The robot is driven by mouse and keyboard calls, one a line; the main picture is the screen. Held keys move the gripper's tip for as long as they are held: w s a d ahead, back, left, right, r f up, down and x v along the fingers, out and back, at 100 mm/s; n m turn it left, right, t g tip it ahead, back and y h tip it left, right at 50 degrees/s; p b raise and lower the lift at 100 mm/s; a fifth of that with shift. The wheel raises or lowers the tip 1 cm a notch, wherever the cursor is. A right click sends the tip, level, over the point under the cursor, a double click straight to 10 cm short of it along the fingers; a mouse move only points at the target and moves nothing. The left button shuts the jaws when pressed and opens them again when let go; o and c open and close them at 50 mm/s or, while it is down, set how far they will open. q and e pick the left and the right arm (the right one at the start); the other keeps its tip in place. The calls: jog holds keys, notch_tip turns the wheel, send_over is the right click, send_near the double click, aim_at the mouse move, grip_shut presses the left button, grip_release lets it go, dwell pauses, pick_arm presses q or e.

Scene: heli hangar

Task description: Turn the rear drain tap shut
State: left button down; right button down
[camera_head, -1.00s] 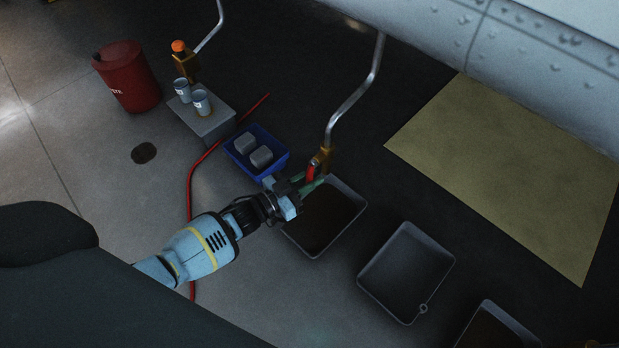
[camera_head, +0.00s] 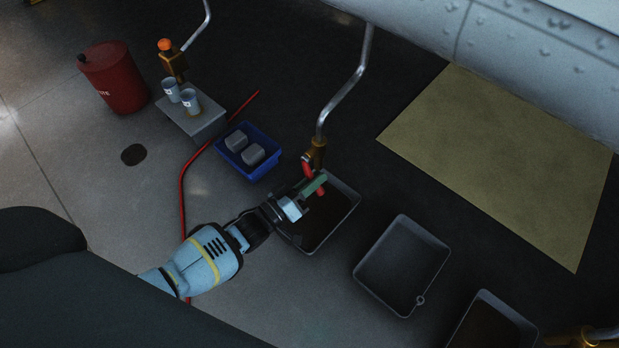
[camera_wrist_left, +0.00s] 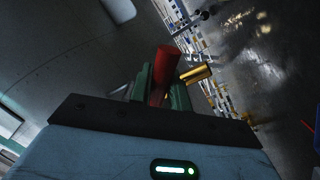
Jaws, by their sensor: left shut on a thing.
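The brass drain tap (camera_head: 316,153) hangs at the lower end of a bent metal pipe (camera_head: 345,92) under the aircraft belly. Its red handle (camera_head: 307,162) slants down from the tap body. My left gripper (camera_head: 315,186) is shut on the red handle, which shows between the green fingers in the left wrist view (camera_wrist_left: 164,72). A brass part (camera_wrist_left: 196,73) shows beside the handle there. A grey drip tray (camera_head: 345,219) with dark contents lies below the tap. The right gripper is not in view.
Another tap with an orange knob (camera_head: 165,45) stands behind two cans (camera_head: 190,99) on a grey box (camera_head: 203,127). A brass fitting (camera_head: 585,340) shows bottom right.

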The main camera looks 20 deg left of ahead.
pick_arm(q)
jog(key=n, duration=0.2)
jog(key=d+r+n, duration=0.1)
jog(key=shift+s+t+y, duration=0.25)
jog(key=shift+t+y, duration=0.05)
jog(key=n, duration=0.2)
jog(key=r+n, duration=0.1)
jog(key=shift+s+d+n, duration=0.1)
jog(key=shift+d+n, duration=0.2)
jog(key=r+n+t+y, duration=0.1)
jog(key=n, duration=0.2)
jog(key=shift+d+r, duration=0.1)
jog(key=shift+r, duration=0.1)
jog(key=shift+r+n+y+p, duration=0.3)
jog(key=shift+n, duration=0.6)
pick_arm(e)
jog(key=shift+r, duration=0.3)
pick_arm(q)
jog(key=c, duration=1.6)
grip_release()
jog(key=shift+o, duration=1.1)
jog(key=shift+r, duration=0.1)
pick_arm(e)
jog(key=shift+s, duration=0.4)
